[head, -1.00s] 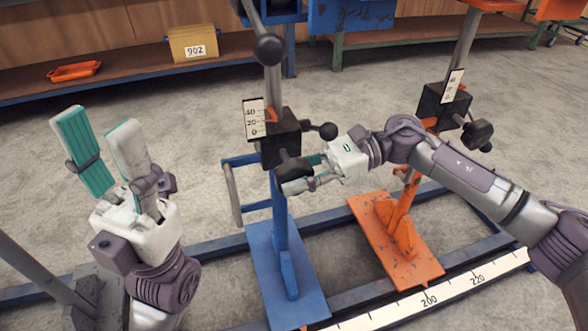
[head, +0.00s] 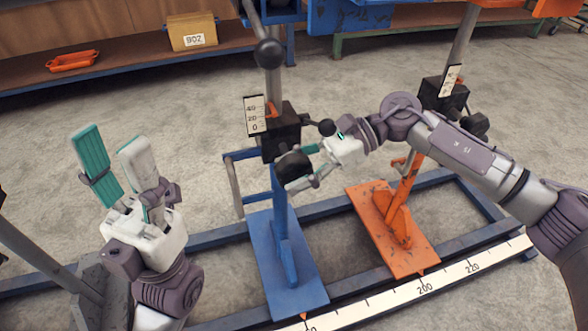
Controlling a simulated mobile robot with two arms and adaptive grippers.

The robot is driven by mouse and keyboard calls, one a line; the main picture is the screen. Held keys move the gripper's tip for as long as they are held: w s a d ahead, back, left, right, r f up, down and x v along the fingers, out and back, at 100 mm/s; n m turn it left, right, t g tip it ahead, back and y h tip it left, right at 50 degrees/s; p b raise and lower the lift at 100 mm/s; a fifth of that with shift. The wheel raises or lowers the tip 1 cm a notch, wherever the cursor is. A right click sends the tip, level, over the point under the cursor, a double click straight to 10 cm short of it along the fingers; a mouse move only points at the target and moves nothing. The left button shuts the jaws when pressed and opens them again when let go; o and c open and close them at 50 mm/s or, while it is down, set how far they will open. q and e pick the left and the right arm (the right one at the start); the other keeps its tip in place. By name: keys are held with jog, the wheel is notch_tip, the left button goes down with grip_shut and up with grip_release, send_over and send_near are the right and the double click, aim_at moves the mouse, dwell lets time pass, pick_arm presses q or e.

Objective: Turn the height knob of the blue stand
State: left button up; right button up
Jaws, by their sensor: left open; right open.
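The blue stand (head: 284,240) has a black clamp block on its post with a small height scale (head: 255,115). Its black height knob (head: 294,166) faces me at the front of the block. My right gripper (head: 304,168) reaches in from the right, with its fingers at the right side of the knob; it is open, and I cannot tell whether it touches. The far finger is partly hidden by the knob. My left gripper (head: 113,155) is open and empty, pointing up, well left of the stand.
A ball-ended lever (head: 326,127) sticks out right of the block, close to my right gripper. An orange stand (head: 395,225) stands to the right. Both stands are on a blue rail frame with a ruler (head: 440,284). A yellow box (head: 192,31) and orange tray (head: 73,60) lie behind.

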jog(key=shift+d, duration=0.1)
jog(key=v, duration=1.2)
